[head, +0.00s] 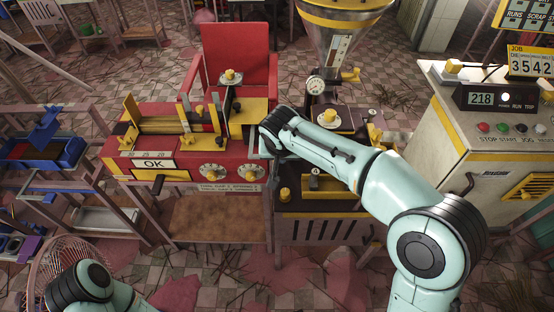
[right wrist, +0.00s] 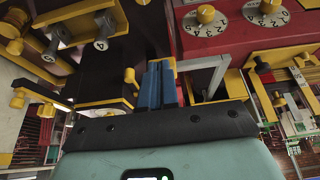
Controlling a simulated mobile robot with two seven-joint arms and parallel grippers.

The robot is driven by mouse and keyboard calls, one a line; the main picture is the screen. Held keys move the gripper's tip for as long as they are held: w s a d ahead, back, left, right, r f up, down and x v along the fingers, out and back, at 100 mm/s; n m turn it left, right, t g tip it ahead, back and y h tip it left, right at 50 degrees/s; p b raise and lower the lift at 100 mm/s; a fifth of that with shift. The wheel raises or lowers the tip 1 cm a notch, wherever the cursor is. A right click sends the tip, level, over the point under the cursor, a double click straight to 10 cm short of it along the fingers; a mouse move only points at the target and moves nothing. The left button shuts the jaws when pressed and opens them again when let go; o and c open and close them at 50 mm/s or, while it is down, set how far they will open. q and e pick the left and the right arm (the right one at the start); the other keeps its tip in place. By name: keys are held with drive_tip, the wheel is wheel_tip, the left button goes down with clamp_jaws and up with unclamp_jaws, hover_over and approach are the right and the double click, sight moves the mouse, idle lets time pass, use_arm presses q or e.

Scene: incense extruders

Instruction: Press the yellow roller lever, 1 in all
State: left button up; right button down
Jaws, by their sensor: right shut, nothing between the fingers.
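My right arm reaches in from the right in the head view, and its wrist hides its gripper there. In the right wrist view my right gripper (right wrist: 160,84) is shut and empty, its blue fingers side by side. A small rounded yellow piece (right wrist: 130,77) shows just left of the fingers, by the edge of the dark machine, apart from them in the picture. It may be the yellow roller lever, but I cannot tell for sure. A yellow strip shows at the fingertips; contact is unclear. My left arm shows at the bottom left of the head view, its gripper out of view.
The red machine (head: 117,158) with an OK panel and dials stands left of my right wrist. The dark machine (head: 325,208) stands under my forearm, with a hopper (head: 341,42) behind. A control cabinet (head: 430,125) is at right. A red chair (head: 237,55) stands behind the red machine.

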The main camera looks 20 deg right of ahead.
use_arm(q)
drive_tip(key=shift+r, duration=0.15)
use_arm(e)
drive_tip(key=s+f+v, duration=0.1)
drive_tip(key=s+v, duration=0.1)
drive_tip(key=v, duration=0.7)
drive_tip(key=shift+a+r, duration=0.3)
drive_tip(key=shift+r, duration=0.1)
drive_tip(key=shift+s, duration=0.1)
